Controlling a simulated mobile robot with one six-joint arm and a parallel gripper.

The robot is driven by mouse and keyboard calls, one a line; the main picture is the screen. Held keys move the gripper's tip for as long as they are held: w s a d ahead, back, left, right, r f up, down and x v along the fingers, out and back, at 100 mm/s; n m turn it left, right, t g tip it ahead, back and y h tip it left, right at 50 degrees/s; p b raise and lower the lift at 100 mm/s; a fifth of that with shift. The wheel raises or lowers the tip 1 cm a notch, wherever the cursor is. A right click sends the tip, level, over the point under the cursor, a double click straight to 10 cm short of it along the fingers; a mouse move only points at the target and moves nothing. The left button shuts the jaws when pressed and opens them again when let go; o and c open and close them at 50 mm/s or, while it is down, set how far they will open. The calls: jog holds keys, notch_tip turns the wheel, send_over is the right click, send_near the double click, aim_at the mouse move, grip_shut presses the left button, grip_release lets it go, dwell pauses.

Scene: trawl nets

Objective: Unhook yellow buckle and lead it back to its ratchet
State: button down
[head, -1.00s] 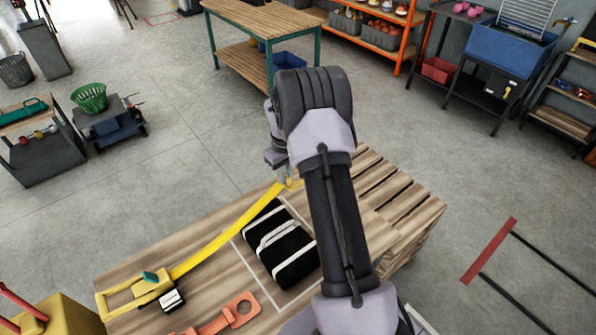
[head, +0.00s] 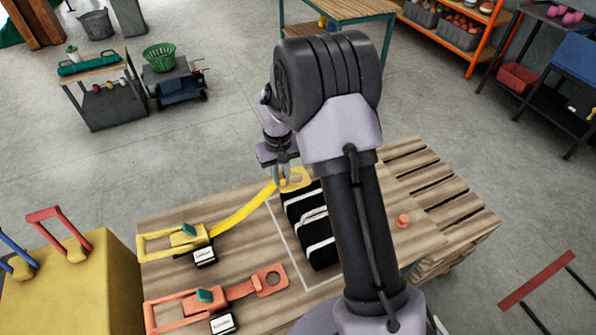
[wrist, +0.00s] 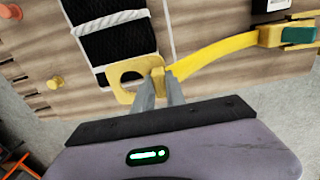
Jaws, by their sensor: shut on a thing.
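My gripper (head: 281,176) is shut on the yellow buckle (head: 299,179), a flat plate with a hole, at the end of the yellow strap (head: 243,211). In the wrist view the fingers (wrist: 165,88) grip the buckle (wrist: 124,72) at its strap end. The buckle is clear of the yellow peg (wrist: 56,82), which stands apart to its left. The strap bends back to the yellow ratchet (head: 188,236) with its teal handle, which also shows in the wrist view (wrist: 272,37). My arm hides the yellow peg in the head view.
A black bundle with white bands (head: 309,228) lies beside the buckle on the wooden pallet (head: 175,215). An orange strap and ratchet (head: 205,297) lie at the front, and an orange peg (head: 403,220) stands at the right. A yellow box (head: 65,295) stands left of the pallet.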

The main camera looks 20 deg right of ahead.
jog(key=a+b, duration=0.1)
jog(key=a, duration=1.4)
jog(key=f+b, duration=0.3)
jog(key=f, duration=0.1)
jog(key=f+b, duration=0.3)
jog(key=f, duration=0.1)
jog(key=f+b, duration=0.4)
jog(key=f, duration=0.1)
jog(key=shift+a+f, duration=0.1)
jog(key=shift+a, duration=0.3)
jog(key=shift+f+b, duration=0.5)
jog(key=shift+f, duration=0.15)
jog(key=c, duration=1.3)
grip_release()
jog(key=shift+r, duration=0.1)
